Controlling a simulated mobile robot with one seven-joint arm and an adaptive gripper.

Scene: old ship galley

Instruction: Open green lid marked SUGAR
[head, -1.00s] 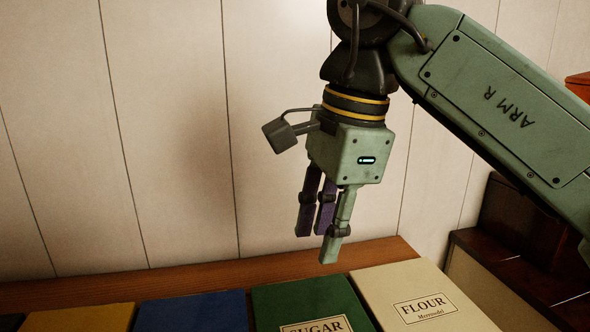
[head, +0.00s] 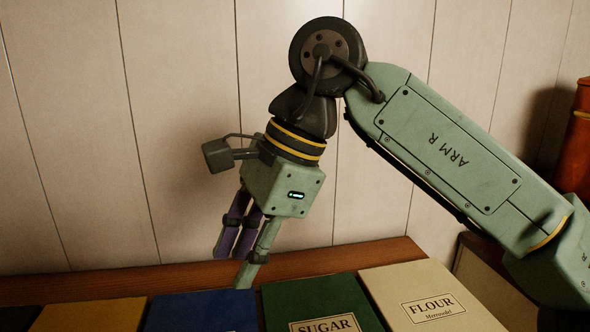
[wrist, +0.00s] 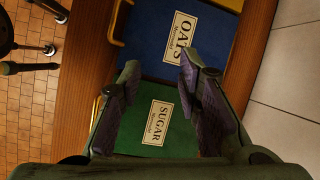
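The green lid marked SUGAR (head: 310,295) lies closed in the head view, its lower part cut off by the frame edge. It also shows in the wrist view (wrist: 185,140), between and below my fingers. A brass-coloured handle (wrist: 97,106) shows at its left edge there, partly hidden by a finger. My gripper (head: 236,266) is open and empty, tilted, above the back of the blue lid in the head view. No contact with a lid shows.
The blue lid marked OATS (wrist: 150,40) adjoins the green one, with its own brass handle (wrist: 119,22). A cream FLOUR lid (head: 425,290) and a yellow lid (head: 90,315) lie in the same row. A wooden edge (head: 180,275) and panelled wall (head: 185,80) stand behind. Stool legs (wrist: 30,50) show on the tiled floor.

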